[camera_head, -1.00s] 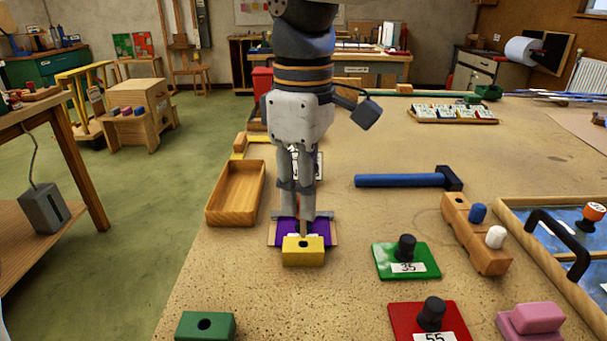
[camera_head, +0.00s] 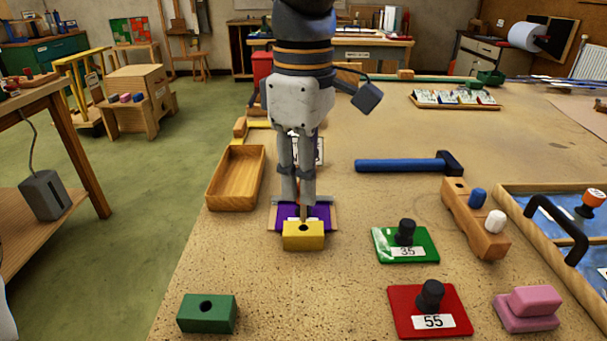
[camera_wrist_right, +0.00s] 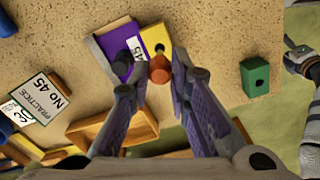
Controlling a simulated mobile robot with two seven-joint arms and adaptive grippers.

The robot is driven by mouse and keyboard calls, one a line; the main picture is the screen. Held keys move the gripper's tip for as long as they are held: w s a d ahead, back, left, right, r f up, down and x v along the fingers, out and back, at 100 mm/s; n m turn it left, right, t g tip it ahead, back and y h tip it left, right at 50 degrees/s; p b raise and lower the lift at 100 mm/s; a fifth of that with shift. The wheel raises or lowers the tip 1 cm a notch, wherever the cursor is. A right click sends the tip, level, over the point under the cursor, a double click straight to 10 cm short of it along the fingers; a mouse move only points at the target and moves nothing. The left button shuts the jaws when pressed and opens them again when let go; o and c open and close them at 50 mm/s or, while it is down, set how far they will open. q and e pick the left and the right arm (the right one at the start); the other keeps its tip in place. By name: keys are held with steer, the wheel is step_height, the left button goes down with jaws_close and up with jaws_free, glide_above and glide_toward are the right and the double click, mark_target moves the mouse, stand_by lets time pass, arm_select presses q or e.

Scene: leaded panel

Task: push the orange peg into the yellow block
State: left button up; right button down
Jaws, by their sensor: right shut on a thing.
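The yellow block (camera_head: 303,240) sits on the bench at the near edge of a purple piece (camera_head: 288,211), with a dark open hole in its top. It also shows in the right wrist view (camera_wrist_right: 151,33). My right gripper (camera_head: 305,203) points down just behind the block. In the wrist view its fingers are shut on the orange peg (camera_wrist_right: 158,68), whose end shows beside the block's hole, apart from it. The peg is mostly hidden by the fingers in the head view. Part of what looks like my left gripper (camera_wrist_right: 301,58) shows at the wrist view's right edge; its jaws are unclear.
A green block (camera_head: 206,314) with a hole lies at the near left. Green (camera_head: 384,250) and red (camera_head: 401,318) plates with black knobs lie to the right. A wooden tray (camera_head: 212,193) and a blue-handled hammer (camera_head: 400,165) lie farther back.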

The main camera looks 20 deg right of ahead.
mark_target(303, 206)
steer(key=shift+f, duration=2.6)
steer(key=c, duration=1.4)
jaws_free()
steer(key=shift+r, duration=0.15)
step_height(303, 206, up, 12)
steer(key=shift+f, duration=0.1)
